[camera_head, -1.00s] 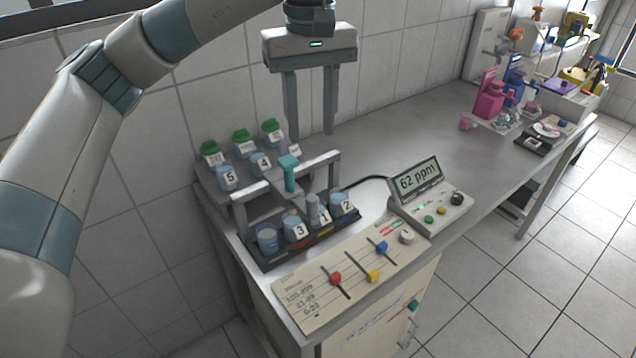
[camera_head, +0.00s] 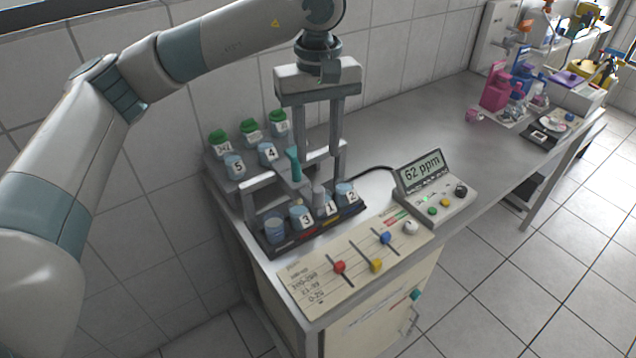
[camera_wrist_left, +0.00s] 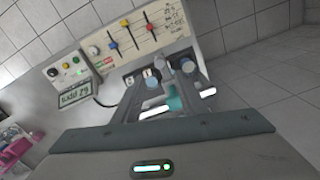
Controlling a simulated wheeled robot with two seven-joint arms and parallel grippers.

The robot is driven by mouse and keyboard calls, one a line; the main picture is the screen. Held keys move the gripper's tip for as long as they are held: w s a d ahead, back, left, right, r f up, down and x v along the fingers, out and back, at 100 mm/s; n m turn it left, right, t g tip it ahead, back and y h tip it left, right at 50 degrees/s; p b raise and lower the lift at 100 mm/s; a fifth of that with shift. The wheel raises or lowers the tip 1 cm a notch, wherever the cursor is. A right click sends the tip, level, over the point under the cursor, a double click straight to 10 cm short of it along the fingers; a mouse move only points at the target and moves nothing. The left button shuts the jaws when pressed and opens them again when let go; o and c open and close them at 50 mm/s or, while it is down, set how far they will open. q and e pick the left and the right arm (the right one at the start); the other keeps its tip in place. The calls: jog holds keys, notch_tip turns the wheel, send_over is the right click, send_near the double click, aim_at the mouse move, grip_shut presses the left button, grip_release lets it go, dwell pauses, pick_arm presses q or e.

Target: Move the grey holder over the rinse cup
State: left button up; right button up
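A teal handle (camera_head: 294,163) stands on a grey carriage on the rail frame over the front black tray (camera_head: 300,244). A grey cylinder (camera_head: 318,196) stands by the numbered cups; I cannot tell whether it hangs from the carriage. The front row has cup 3 (camera_head: 301,218), cup 1 (camera_head: 326,206), cup 2 (camera_head: 345,195) and an unnumbered cup (camera_head: 274,231) at the left end. Which is the rinse cup is not marked. My left gripper (camera_head: 321,150) points down, open and empty, just behind the handle. The handle (camera_wrist_left: 174,98) shows between its fingers in the left wrist view. My right gripper is out of view.
Cup 5 (camera_head: 235,166) and cup 4 (camera_head: 268,153) stand behind, with several green-capped bottles (camera_head: 250,132) further back. A meter (camera_head: 422,174) reads 62 ppm at the right. A slider panel (camera_head: 356,263) lies in front. The bench beyond the meter is mostly clear.

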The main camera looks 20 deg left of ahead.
aim_at(318, 187)
pick_arm(q)
notch_tip(318, 187, down, 10)
jog(key=p, duration=0.3)
jog(key=shift+r, duration=0.15)
jog(key=shift+f+p, duration=0.3)
jog(key=shift+f, duration=0.45)
grip_shut()
